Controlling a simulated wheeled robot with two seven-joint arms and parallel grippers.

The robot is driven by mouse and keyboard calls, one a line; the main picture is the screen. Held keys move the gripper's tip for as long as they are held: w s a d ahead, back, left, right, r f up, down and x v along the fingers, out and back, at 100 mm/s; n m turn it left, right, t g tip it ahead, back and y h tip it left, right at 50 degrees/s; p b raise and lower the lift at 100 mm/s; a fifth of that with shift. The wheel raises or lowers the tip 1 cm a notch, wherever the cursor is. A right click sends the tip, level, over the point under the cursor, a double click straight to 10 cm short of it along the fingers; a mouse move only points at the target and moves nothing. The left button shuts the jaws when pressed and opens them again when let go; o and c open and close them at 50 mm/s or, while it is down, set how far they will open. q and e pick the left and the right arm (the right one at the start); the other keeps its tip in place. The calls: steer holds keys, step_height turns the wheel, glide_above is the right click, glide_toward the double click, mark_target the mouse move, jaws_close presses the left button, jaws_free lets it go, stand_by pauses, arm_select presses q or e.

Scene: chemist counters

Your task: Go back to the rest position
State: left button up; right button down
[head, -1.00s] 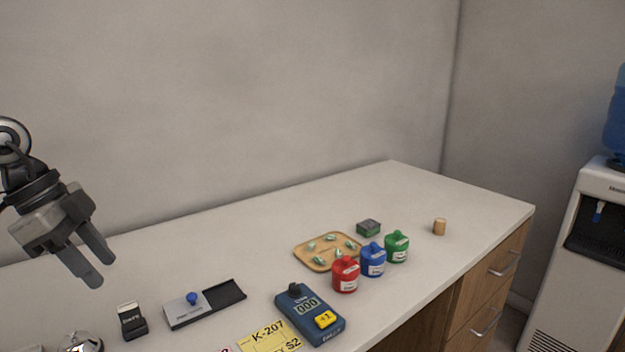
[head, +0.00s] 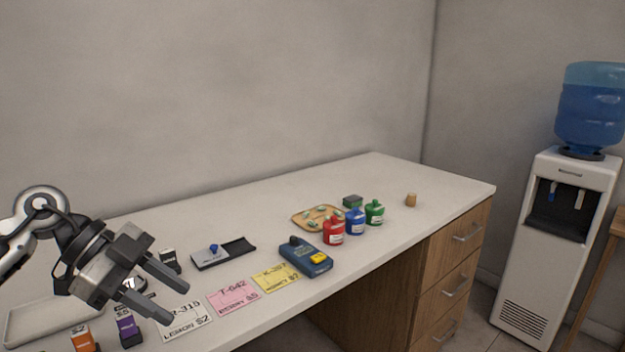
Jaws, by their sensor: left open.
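My left gripper (head: 178,297) is at the lower left of the head view, above the left part of the white counter (head: 300,187). Its two fingers are apart, with nothing between them. It covers part of the items behind it, including a small silver thing by its wrist. My right gripper is not in the picture.
On the counter are a wooden tray (head: 299,222) of capsules, red (head: 333,231), blue (head: 354,222) and green (head: 374,213) bottles, a blue counter device (head: 305,256), coloured cards (head: 233,295) and a pale tray (head: 50,322). A water cooler (head: 556,240) stands right.

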arm_select(q)
steer(key=s+d+f+n+t+h, duration=0.2)
steer(key=d+f+n+t+h, duration=0.1)
steer(key=d+t+h, duration=0.85)
step_height(320, 180, down, 8)
steer(key=a+n+t+y, duration=0.2)
steer(key=n+t+y, duration=0.3)
steer(key=n+y, duration=0.55)
steer(key=s+a+f+n+g+y, duration=0.1)
steer(key=s+f+n+g+y, duration=0.2)
steer(key=s+f+g+y, duration=0.4)
steer(key=s+f, duration=0.7)
steer(key=f, duration=0.3)
steer(key=shift+a+f, duration=0.15)
steer(key=shift+a, duration=0.15)
